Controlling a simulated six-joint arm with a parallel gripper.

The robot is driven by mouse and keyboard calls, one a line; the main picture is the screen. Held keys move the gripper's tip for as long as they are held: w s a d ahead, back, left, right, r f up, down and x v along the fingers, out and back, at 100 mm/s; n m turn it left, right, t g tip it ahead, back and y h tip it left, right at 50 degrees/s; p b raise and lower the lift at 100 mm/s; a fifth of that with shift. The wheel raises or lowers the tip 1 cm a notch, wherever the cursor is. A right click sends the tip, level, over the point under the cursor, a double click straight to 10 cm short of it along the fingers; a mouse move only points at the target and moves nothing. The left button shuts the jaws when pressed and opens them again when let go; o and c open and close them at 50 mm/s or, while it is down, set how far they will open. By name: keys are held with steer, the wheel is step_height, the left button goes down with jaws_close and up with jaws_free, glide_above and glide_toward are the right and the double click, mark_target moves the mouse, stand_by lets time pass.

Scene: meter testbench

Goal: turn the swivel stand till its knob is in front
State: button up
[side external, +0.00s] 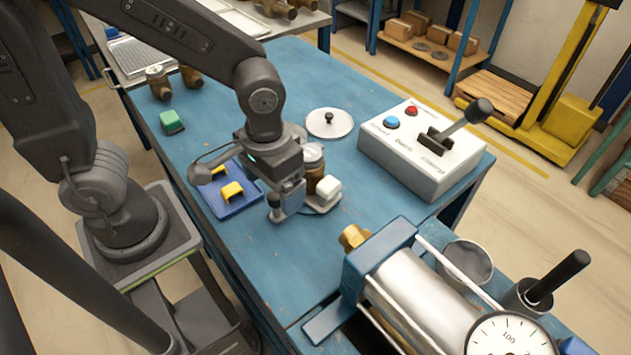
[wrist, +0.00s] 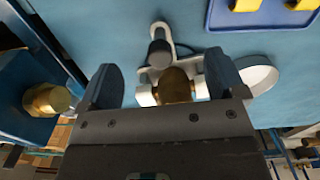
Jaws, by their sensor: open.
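The swivel stand shows in the wrist view as a white plate (wrist: 158,70) with a grey upright knob (wrist: 160,48) on an arm toward the top of the picture. A brass-bodied meter (wrist: 175,86) sits on its middle, with white blocks beside it. In the side view the stand's white base (side external: 322,205) shows right of my gripper (side external: 291,192), which covers part of it. My gripper is open; in the wrist view its fingers (wrist: 163,82) appear either side of the brass meter, with the knob beyond them. I cannot tell whether either finger touches the stand.
A blue tray (side external: 213,204) with yellow blocks lies left of the stand. A white disc with a black knob (side external: 329,122) lies behind. A lever box (side external: 410,160) stands right, and a clamp bench with a brass fitting (side external: 354,237) is nearer the camera.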

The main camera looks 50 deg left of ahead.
steer(key=shift+f, duration=0.6)
steer(key=shift+f, duration=0.15)
steer(key=c, duration=0.4)
steer(key=shift+c, duration=0.2)
